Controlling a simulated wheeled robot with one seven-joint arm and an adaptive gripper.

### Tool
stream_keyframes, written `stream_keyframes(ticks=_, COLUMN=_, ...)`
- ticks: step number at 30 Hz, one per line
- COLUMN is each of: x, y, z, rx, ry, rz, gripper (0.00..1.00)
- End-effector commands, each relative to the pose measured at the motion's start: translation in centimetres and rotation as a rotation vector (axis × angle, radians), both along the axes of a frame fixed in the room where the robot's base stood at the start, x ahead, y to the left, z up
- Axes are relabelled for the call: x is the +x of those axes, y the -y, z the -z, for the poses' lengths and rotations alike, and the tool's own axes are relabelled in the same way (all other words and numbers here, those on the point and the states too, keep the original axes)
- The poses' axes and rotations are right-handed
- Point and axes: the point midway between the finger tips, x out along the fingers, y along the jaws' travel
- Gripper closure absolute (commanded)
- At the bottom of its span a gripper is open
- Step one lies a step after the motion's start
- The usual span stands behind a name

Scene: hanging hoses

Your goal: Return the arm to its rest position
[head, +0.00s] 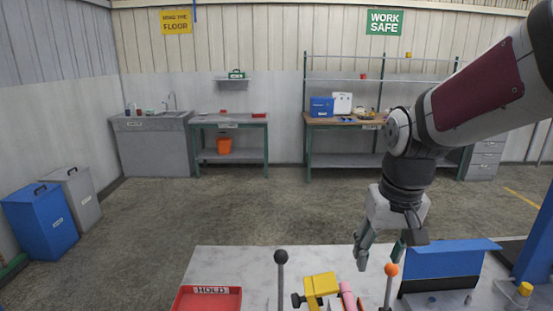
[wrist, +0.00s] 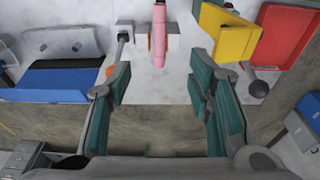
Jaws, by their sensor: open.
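My gripper (head: 382,250) hangs from my arm over the right part of the white table (head: 233,262), pointing down. It is open. In the wrist view, my gripper (wrist: 160,88) has its green-padded fingers spread wide with nothing between them. A pink hose (head: 347,297) lies beyond the fingertips; it also shows at the top middle of the wrist view (wrist: 159,30), apart from the fingers. A lever with an orange knob (head: 391,270) stands just below and right of the gripper.
A yellow clamp-like fixture (head: 320,286), a black-knobbed lever (head: 281,258) and a red HOLD tray (head: 207,298) are on the table. A blue-topped fixture (head: 445,258) stands close right of the gripper. The floor (head: 230,212) beyond the table is clear.

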Motion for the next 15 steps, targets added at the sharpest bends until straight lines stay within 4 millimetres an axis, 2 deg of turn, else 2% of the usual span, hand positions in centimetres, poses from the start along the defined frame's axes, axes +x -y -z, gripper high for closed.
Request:
stream_keyframes(ticks=1, x=-1.4, y=0.0, z=-1.3, rx=-0.001, ry=0.03, rz=0.0, gripper=0.53)
stream_keyframes(ticks=6, x=-5.8, y=0.0, z=-4.0, rx=-0.002, ry=0.112, rz=0.0, gripper=0.53)
stream_keyframes(ticks=10, x=-9.2, y=0.0, z=-5.4, rx=-0.002, ry=0.173, rz=0.0, gripper=0.53)
stream_keyframes(ticks=15, x=-13.0, y=0.0, z=-6.1, rx=-0.002, ry=0.243, rz=0.0, gripper=0.53)
